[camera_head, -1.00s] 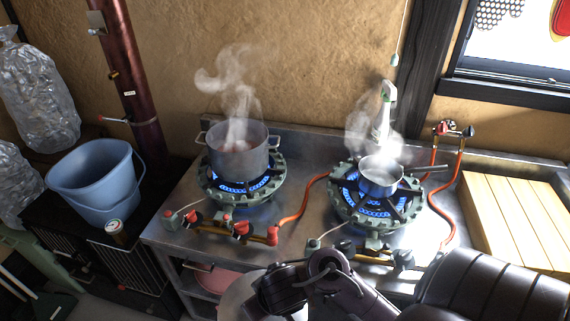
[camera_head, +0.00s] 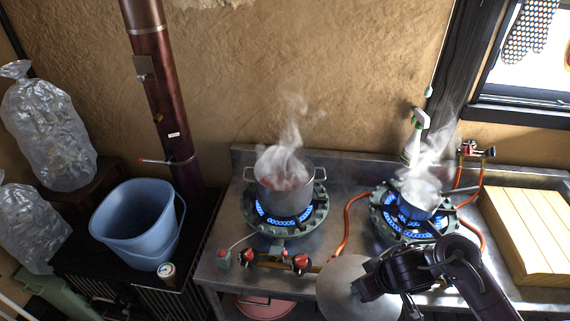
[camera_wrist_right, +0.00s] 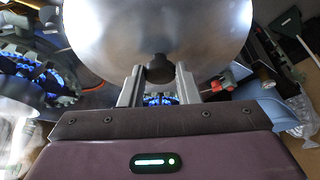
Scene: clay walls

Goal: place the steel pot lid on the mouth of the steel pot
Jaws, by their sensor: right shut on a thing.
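The steel pot (camera_head: 287,203) stands upright on the left lit burner in the head view, steam rising from its uncovered mouth. The steel pot lid (camera_head: 345,298) is a round grey disc near the front edge of the counter, in front and right of the pot. My right gripper (camera_head: 366,288) is shut on the lid's knob. In the right wrist view, the fingers of the gripper (camera_wrist_right: 160,72) stand either side of the dark knob, and the lid (camera_wrist_right: 160,25) fills the top of the picture. The lid is clear of the pot. My left gripper is in neither view.
A smaller steaming saucepan (camera_head: 420,196) sits on the right lit burner (camera_head: 388,222), behind my right arm. An orange hose (camera_head: 347,222) runs between the burners. A wooden board (camera_head: 525,235) lies at right, a blue bucket (camera_head: 135,225) stands at left. A spray bottle (camera_head: 413,140) stands behind.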

